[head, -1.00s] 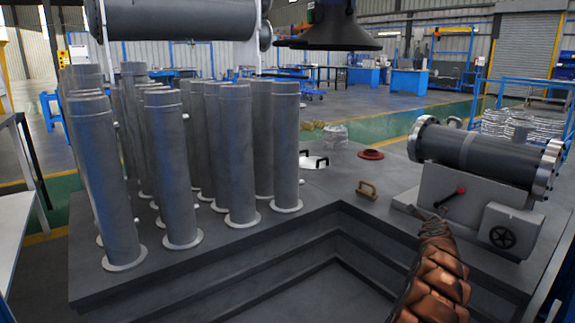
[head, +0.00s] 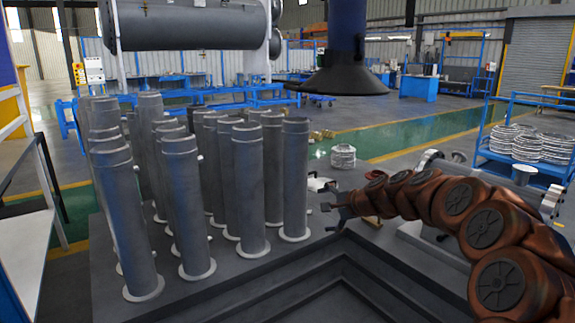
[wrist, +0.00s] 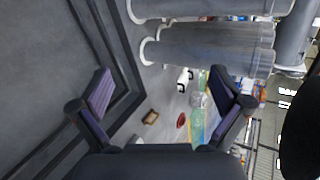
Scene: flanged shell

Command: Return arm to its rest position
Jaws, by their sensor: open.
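My copper-coloured arm reaches in from the lower right of the head view. My gripper (head: 332,203) is at its far end, small and dark, above the grey platform near the brown-handled tool. In the wrist view my gripper (wrist: 168,94) has its two fingers spread wide with nothing between them. The flanged shell (head: 431,160) lies on its stand at the right, mostly hidden behind my arm; one flanged end (head: 551,201) shows at the far right.
Several upright grey cylinders (head: 185,205) crowd the left of the platform (head: 250,290), close to my gripper. A red disc (wrist: 181,120) and a brown-handled tool (wrist: 151,117) lie on it. A dark hood (head: 338,80) hangs above. A stepped recess is in front.

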